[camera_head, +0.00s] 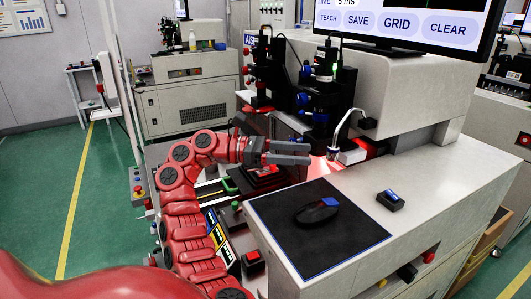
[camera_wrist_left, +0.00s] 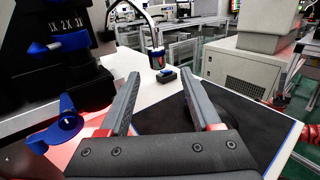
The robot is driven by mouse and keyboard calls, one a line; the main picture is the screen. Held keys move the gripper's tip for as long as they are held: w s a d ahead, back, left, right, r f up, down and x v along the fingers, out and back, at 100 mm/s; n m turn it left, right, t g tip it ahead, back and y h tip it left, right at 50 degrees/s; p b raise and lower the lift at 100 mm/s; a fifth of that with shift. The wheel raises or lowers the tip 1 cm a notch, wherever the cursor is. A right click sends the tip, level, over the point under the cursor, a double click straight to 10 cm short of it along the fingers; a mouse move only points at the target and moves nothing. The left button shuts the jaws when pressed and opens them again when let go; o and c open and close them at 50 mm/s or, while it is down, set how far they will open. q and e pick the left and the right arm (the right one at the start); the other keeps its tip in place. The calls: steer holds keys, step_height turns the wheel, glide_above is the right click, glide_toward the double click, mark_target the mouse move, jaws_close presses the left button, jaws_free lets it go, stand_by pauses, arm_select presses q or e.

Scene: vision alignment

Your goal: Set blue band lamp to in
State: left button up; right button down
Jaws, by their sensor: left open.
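The blue band lamp (camera_head: 332,152) is a small head with a blue band on a curved white gooseneck, above the white worktop near the red-lit area. In the left wrist view the lamp (camera_wrist_left: 157,58) hangs ahead, between the lines of the two fingers and beyond their tips. My left gripper (camera_head: 308,153) is open and empty, and its fingers point right at the lamp, with a small gap to it. The fingers (camera_wrist_left: 160,80) also show spread apart in the left wrist view. My right gripper is not in view.
A black mat (camera_head: 330,250) with a dark mouse (camera_head: 316,211) lies on the worktop. A black box with a blue top (camera_head: 390,200) stands to its right. Black stages with blue knobs (camera_head: 322,90) stand behind the gripper. A monitor (camera_head: 410,22) is above.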

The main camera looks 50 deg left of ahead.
arm_select(q)
steer(key=v, duration=0.9)
stand_by(0.3)
